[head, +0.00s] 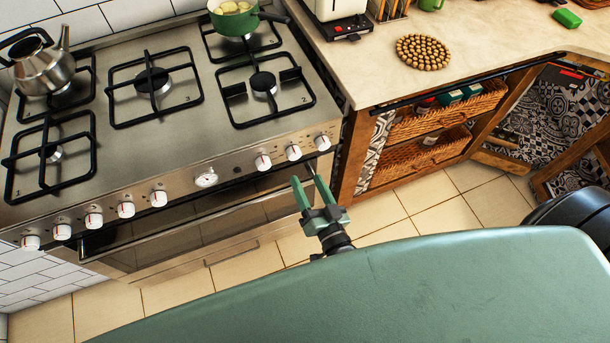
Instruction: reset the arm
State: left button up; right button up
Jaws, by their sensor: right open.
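My right gripper (306,188) shows in the head view just beyond the edge of my green body. Its two green fingers are apart and nothing is between them. It is in front of the stove's right end, near the knobs. Most of the right arm is hidden behind my body. My left gripper is not in view.
A steel stove (190,110) stands ahead, with a kettle (42,68) and a green pot (236,18) on it. To the right, a counter (490,30) holds a beaded trivet (423,52). Wicker drawers (440,120) sit below. Tiled floor (445,207) is clear.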

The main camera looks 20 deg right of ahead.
dwell(0.5)
jog(key=s+f+n+g+y, duration=0.15)
jog(key=s+f+g, duration=0.35)
jog(key=f, duration=0.7)
jog(key=s+f+n+g, duration=0.3)
jog(key=s+f, duration=0.4)
jog(key=f, duration=0.5)
jog(key=s+d+f+n+g, duration=0.1)
jog(key=s+d+f+g, duration=0.1)
jog(key=s, duration=0.5)
jog(key=s+d+f+n+g+h, duration=0.1)
jog(key=s+d+f+g, duration=0.2)
jog(key=s+f, duration=0.4)
jog(key=s+d+f+n+g+h, duration=0.1)
jog(key=s+d+f+g, duration=0.2)
jog(key=s, duration=0.6)
jog(key=shift+d+f+g, duration=0.2)
jog(key=shift+f+g, duration=0.3)
jog(key=shift+f, duration=0.15)
